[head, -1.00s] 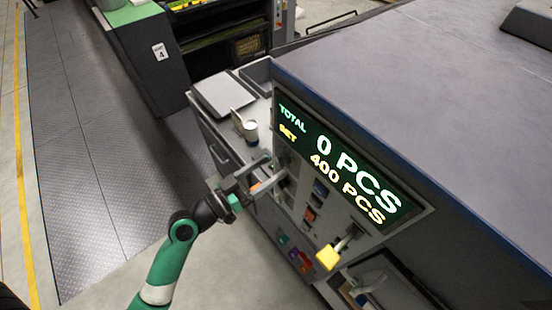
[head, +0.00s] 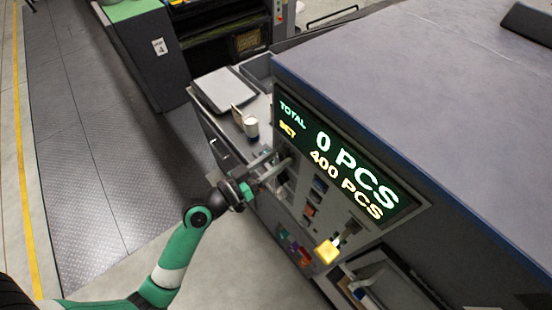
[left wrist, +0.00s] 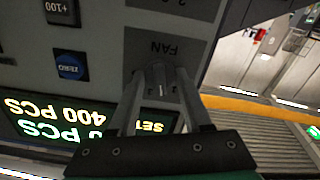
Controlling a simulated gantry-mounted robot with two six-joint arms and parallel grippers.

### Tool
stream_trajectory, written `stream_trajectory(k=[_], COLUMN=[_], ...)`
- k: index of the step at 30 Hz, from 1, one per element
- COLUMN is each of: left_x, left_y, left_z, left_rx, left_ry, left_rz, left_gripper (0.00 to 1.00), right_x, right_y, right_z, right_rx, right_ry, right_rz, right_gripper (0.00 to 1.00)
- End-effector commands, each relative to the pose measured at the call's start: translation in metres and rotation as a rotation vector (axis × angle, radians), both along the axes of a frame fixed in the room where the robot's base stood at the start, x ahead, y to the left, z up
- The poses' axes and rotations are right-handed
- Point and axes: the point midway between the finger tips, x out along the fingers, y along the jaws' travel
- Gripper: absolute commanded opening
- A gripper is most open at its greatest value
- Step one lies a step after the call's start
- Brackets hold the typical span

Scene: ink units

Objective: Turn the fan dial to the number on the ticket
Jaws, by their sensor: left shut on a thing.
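The control panel of the grey machine (head: 450,160) faces my left arm. My left gripper (head: 282,166) is at the panel's left end, just below the lit display (head: 340,160). In the left wrist view, the panel is upside down and the left gripper's fingers (left wrist: 160,82) are shut on the fan dial (left wrist: 157,90), beside the printed word FAN. The fingers mostly hide the dial, so its setting cannot be read. No number on a ticket can be read; a small upright tan card (head: 236,115) stands by a cup. My right gripper is not in view.
The display reads TOTAL 0 PCS, SET 400 PCS. The ZERO button (left wrist: 71,66) and +100 button (left wrist: 62,11) are near the dial. A yellow tag (head: 327,250) sticks out lower right. The floor at left is clear.

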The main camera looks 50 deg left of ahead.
Motion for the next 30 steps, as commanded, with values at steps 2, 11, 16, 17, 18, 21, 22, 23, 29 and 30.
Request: stream_trajectory(k=[2,11,16,17,18,21,22,23,29,30], left_x=[0.000,0.000,0.000,0.000,0.000,0.000,0.000,0.000,0.000,0.000], left_y=[0.000,0.000,0.000,0.000,0.000,0.000,0.000,0.000,0.000,0.000], left_z=[0.000,0.001,0.001,0.001,0.001,0.001,0.001,0.001,0.001,0.001], left_rx=[-0.002,-0.086,-0.194,-0.214,-0.243,-0.313,-0.331,-0.351,-0.457,-0.471], left_ry=[0.000,0.005,0.012,0.013,0.014,0.017,0.018,0.019,0.025,0.026], left_rz=[0.000,0.000,0.000,0.000,0.000,0.001,0.001,0.000,0.000,0.000], left_gripper=[0.00,0.00,0.00,0.00,0.00,0.00,0.00,0.00,0.00,0.00], right_x=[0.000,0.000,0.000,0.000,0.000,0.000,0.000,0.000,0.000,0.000], right_y=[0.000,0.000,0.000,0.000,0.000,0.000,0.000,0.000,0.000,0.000], right_z=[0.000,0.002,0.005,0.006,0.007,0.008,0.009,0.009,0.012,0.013], right_rx=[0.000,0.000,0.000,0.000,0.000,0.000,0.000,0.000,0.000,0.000], right_ry=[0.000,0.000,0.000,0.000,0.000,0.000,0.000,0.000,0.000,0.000], right_rz=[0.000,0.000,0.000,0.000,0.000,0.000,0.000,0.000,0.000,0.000], right_gripper=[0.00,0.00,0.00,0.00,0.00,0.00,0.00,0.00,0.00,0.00])
